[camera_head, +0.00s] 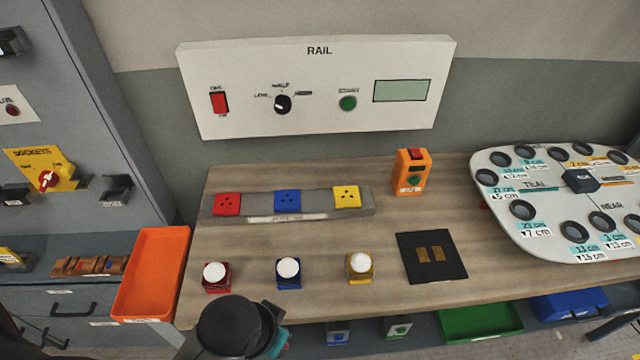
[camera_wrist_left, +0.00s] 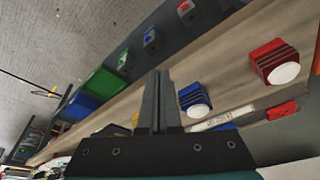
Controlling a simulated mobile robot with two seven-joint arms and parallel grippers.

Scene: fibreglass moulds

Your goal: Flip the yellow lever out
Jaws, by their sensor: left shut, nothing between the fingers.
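I see no part that is clearly a yellow lever. Yellow things in the head view are the yellow block with a white round top (camera_head: 360,266), the yellow socket (camera_head: 347,196) on the grey strip, and the yellow SOCKETS plate (camera_head: 34,163) with a red knob at left. My left arm enters at the bottom of the head view; its fingertips are hard to make out there. In the left wrist view my left gripper (camera_wrist_left: 158,100) is shut and empty, over the bench. A small yellow patch (camera_wrist_left: 136,119) shows beside its fingers, mostly hidden. My right gripper is not seen.
Red (camera_head: 216,276) and blue (camera_head: 289,273) blocks with white tops stand left of the yellow one. A black pad (camera_head: 431,258) lies to its right. An orange box (camera_head: 412,172) stands behind. An orange tray (camera_head: 152,272) is at left, a round-holed board (camera_head: 545,200) at right.

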